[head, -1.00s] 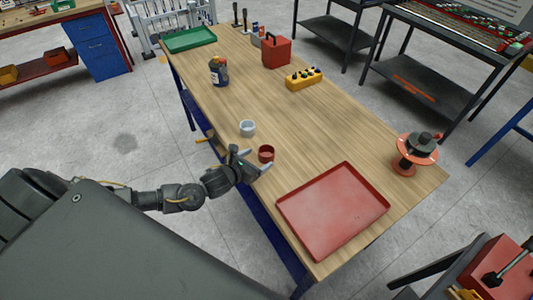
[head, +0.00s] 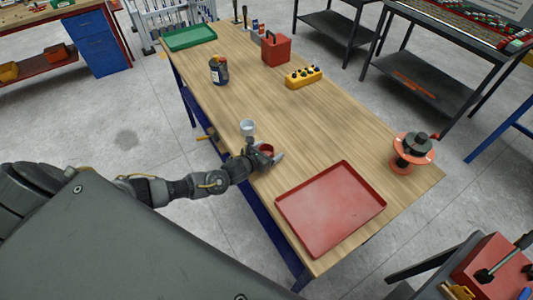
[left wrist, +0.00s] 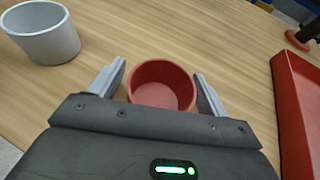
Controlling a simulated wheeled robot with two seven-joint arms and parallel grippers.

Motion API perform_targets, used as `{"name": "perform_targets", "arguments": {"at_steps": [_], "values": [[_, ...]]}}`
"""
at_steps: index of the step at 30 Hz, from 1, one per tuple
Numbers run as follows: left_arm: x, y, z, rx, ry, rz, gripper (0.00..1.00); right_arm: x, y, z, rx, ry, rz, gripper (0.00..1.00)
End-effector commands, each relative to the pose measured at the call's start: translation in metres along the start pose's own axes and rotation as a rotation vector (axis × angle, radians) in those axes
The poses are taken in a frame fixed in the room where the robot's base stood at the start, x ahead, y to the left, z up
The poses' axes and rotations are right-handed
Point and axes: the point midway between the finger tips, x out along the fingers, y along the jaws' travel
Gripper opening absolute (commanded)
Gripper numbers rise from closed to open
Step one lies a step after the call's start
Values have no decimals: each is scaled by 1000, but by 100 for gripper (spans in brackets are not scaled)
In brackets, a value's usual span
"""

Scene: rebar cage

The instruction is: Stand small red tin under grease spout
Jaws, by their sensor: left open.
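The small red tin (head: 266,149) stands upright and open-topped near the table's near edge. It also shows in the left wrist view (left wrist: 161,88), empty inside. My left gripper (head: 263,156) is open, with one finger on each side of the tin; small gaps seem to remain between fingers and wall. A grease spout is not clear to me; an orange-and-black device with a round flange (head: 413,150) stands at the table's right end. My right gripper is not in view.
A pale grey cup (head: 247,128) stands close to the left finger. A red tray (head: 330,208) lies to the right of the tin. The table's middle is clear.

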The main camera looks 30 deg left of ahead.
Motion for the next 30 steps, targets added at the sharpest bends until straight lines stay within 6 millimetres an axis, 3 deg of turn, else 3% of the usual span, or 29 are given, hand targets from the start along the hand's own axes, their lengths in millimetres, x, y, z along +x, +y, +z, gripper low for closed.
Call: {"name": "perform_targets", "arguments": {"at_steps": [5, 15, 17, 25, 30], "values": [[0, 0, 0, 0, 0, 0, 75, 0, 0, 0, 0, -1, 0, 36], [0, 0, 0, 0, 0, -1, 30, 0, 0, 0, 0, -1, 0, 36], [0, 0, 0, 0, -1, 0, 26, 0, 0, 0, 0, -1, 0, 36], [-1, 0, 3, 0, -2, -1, 25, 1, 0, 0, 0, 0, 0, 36], [-7, 0, 17, 0, -3, -2, 25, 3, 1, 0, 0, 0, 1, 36]]}}
